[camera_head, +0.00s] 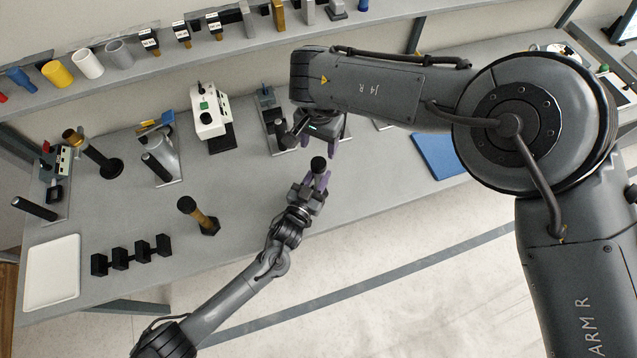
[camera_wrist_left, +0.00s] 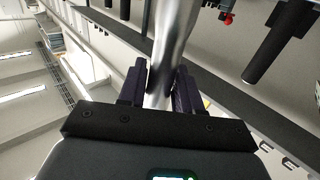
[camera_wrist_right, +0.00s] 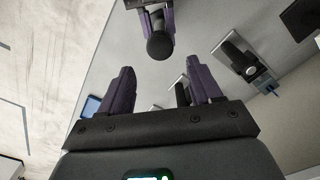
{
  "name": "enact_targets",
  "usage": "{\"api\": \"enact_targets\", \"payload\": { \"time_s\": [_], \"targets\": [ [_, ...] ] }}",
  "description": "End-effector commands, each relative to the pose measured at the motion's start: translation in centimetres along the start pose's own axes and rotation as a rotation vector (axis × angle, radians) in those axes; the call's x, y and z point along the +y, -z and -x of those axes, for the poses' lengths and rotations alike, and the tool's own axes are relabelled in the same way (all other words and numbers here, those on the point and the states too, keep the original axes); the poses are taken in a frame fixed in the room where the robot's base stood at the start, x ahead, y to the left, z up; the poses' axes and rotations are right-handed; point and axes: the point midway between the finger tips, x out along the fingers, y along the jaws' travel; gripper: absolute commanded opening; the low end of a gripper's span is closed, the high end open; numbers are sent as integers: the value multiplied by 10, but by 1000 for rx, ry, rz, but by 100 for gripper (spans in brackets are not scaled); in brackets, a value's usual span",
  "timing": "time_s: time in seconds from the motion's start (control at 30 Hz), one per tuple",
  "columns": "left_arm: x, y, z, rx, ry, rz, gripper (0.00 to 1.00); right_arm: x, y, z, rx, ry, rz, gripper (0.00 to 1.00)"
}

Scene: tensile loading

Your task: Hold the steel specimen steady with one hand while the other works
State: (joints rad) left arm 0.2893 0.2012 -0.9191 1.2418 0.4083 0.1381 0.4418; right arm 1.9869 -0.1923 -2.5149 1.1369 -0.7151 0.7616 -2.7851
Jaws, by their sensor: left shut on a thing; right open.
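The steel specimen is a shiny silver bar in the left wrist view (camera_wrist_left: 172,50), standing between my left fingers. My left gripper (camera_wrist_left: 160,90) is shut on it. In the head view my left gripper (camera_head: 314,186) holds it above the bench front, and mostly its round black end (camera_head: 318,164) shows. My right gripper (camera_head: 320,142) is open just behind and above that end. In the right wrist view my right gripper (camera_wrist_right: 158,88) has empty, spread fingers, and the black end (camera_wrist_right: 159,46) lies beyond them, apart from them. The specimen's lower part is hidden in the head view.
The grey bench (camera_head: 130,220) carries a white control box (camera_head: 210,110), a brass-and-black post (camera_head: 198,215), a black rack (camera_head: 130,255) and a white tray (camera_head: 52,272). A shelf behind (camera_head: 180,62) holds coloured cylinders. The bench middle is fairly clear.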

Motion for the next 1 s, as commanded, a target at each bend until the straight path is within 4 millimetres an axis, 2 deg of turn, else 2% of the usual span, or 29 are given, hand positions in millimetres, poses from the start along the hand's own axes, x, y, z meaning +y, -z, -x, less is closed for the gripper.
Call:
{"api": "enact_targets", "payload": {
  "time_s": [0.33, 0.8, 1.0],
  "targets": [
    [0, 0, 0, -1, 0, 0, 0, 0, 0, -7, -2, 0, -2, 64],
    [0, 0, 0, -1, 0, 0, 0, 0, 0, -64, -1, 0, -1, 64],
    [0, 0, 0, -1, 0, 0, 0, 0, 0, -78, -1, 0, -2, 64]
  ]
}}
